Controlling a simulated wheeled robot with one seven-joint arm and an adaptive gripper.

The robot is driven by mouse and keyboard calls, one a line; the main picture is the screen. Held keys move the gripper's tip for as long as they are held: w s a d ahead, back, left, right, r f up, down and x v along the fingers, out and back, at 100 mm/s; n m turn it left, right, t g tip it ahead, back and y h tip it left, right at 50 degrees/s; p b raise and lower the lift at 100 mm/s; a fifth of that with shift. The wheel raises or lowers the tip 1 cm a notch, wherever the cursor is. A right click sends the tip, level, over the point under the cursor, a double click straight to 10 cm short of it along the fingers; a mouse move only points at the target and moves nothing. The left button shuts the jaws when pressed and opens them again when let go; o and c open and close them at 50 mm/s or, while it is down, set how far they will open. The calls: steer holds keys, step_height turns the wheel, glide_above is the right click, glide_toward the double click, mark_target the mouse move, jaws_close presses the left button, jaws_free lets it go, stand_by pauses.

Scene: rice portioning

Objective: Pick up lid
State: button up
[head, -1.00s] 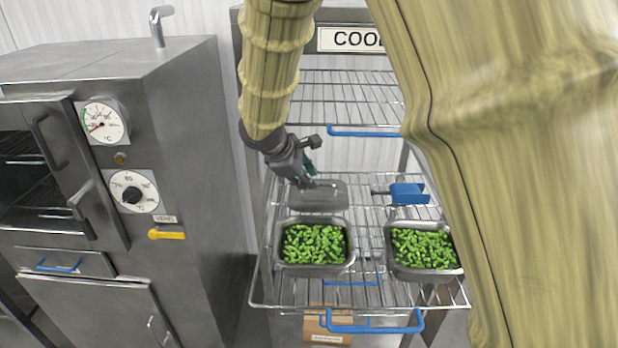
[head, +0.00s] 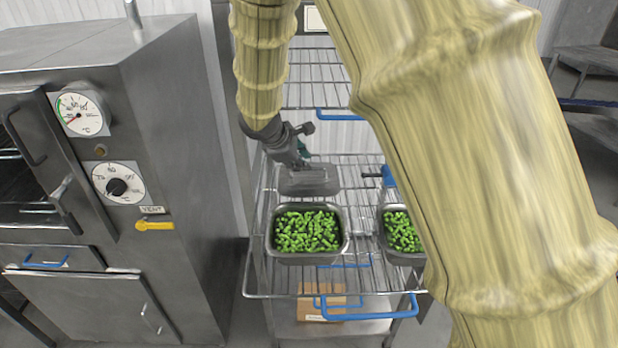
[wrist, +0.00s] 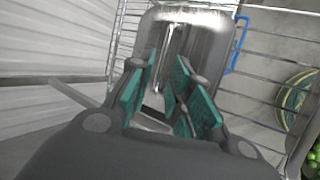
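A grey metal lid (head: 310,181) lies on the cooling rack's shelf, just behind the left tray of green pieces. In the wrist view the lid (wrist: 212,40) fills the upper middle, with a bright narrow strip along its centre. My gripper (head: 303,166) is over the lid's back part, pointing down at it. In the wrist view its teal-padded fingers (wrist: 166,66) stand apart with a gap between the tips, over the lid's central strip. Whether the pads touch anything there is unclear.
The left tray (head: 307,257) and the right tray (head: 403,258) hold green pieces on the wire shelf. A blue-handled item (head: 386,175) lies behind the right tray, partly hidden by my arm. A steel oven (head: 175,150) stands left. A cardboard box (head: 318,300) sits below.

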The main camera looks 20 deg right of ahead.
mark_target(307, 179)
steer(key=shift+d+f+p, duration=0.25)
steer(key=shift+f+p, duration=0.1)
steer(key=shift+p+x, duration=0.75)
steer(key=shift+x, duration=1.4)
steer(key=shift+d, duration=0.1)
steer(key=shift+s, duration=0.1)
jaws_close()
